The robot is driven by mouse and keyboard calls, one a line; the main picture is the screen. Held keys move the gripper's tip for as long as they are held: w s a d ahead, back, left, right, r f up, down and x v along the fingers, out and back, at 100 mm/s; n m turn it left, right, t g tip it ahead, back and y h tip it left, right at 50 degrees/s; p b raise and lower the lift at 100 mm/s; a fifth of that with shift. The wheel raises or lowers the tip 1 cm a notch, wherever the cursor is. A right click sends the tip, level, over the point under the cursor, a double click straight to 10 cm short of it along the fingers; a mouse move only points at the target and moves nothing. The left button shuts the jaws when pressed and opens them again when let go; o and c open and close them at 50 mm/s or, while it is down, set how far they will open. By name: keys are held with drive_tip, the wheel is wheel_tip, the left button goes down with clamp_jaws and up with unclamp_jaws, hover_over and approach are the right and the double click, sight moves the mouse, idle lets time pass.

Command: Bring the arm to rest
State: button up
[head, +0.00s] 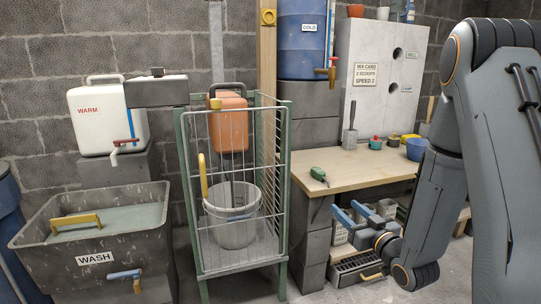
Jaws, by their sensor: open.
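My arm (470,160) comes in from the right side of the head view and bends down to its wrist at the lower middle right. My gripper (345,207) has two blue fingers, spread apart with nothing visible between them. It hangs in front of the workbench (345,168), below the height of its top. It overlaps the grey blocks and the low shelf in the picture, and I cannot tell whether it touches them.
A wire cage (284,190) holds a white bucket (232,222) under an orange mixer (228,128). A wash trough (120,245) stands left. The bench carries a green tool (318,174), small pots and a blue bowl (416,148). A grated drain box (352,268) lies below the gripper.

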drive_tip(key=s+a+f+n+g+h, duration=0.1)
drive_tip(key=s+a+f+g, duration=0.2)
drive_tip(key=a, duration=0.6)
drive_tip(key=s+a+f+n+g+h, duration=0.1)
drive_tip(key=s+a+g, duration=0.35)
drive_tip(key=a, duration=0.35)
drive_tip(key=s+a+r+g+h, duration=0.1)
drive_tip(key=s+a+g, duration=0.15)
drive_tip(key=s, duration=0.75)
drive_tip(key=s+a+r+n+g+h, duration=0.15)
drive_tip(key=s+g, duration=0.25)
drive_tip(key=s, duration=0.6)
drive_tip(key=s+a+r+g+h, duration=0.1)
drive_tip(key=s+a+g, duration=0.2)
drive_tip(key=s, duration=0.7)
drive_tip(key=d+r+m+p, duration=0.3)
drive_tip(key=d+r+p, duration=0.7)
drive_tip(key=r+p, duration=0.3)
drive_tip(key=d+r+m+p, duration=0.4)
drive_tip(key=d+r+p, duration=0.6)
drive_tip(key=r+p, duration=0.3)
drive_tip(key=shift+w+p, duration=0.25)
drive_tip(key=shift+p, duration=0.55)
